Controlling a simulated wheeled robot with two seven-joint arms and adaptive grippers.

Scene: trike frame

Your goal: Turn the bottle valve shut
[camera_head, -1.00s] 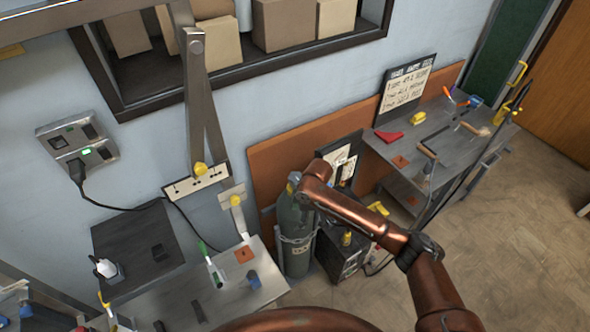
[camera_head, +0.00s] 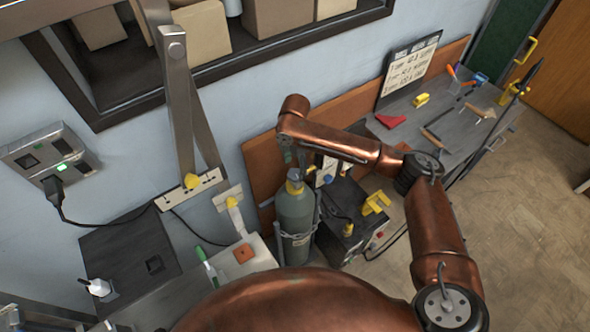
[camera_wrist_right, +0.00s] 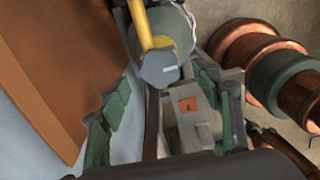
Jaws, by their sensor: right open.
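The grey-green gas bottle (camera_head: 295,218) stands upright by the wall in the head view, left of the black machine. Its top carries the valve (camera_head: 294,175), with yellow on it. In the right wrist view the valve shows as a grey faceted knob (camera_wrist_right: 160,68) beside a yellow part (camera_wrist_right: 148,28). My right gripper (camera_head: 288,157) hangs just above the bottle top, pointing down. In the right wrist view its green-padded fingers are spread to either side of the knob, and nothing is held. I cannot tell whether they touch it. My left gripper is out of view.
The black machine (camera_head: 345,212) with a yellow handle stands close at the bottle's right. A grey bench (camera_head: 225,282) is at its left. An orange board (camera_head: 262,165) is behind. A tool-covered workbench (camera_head: 450,150) stands farther right. The floor at right is clear.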

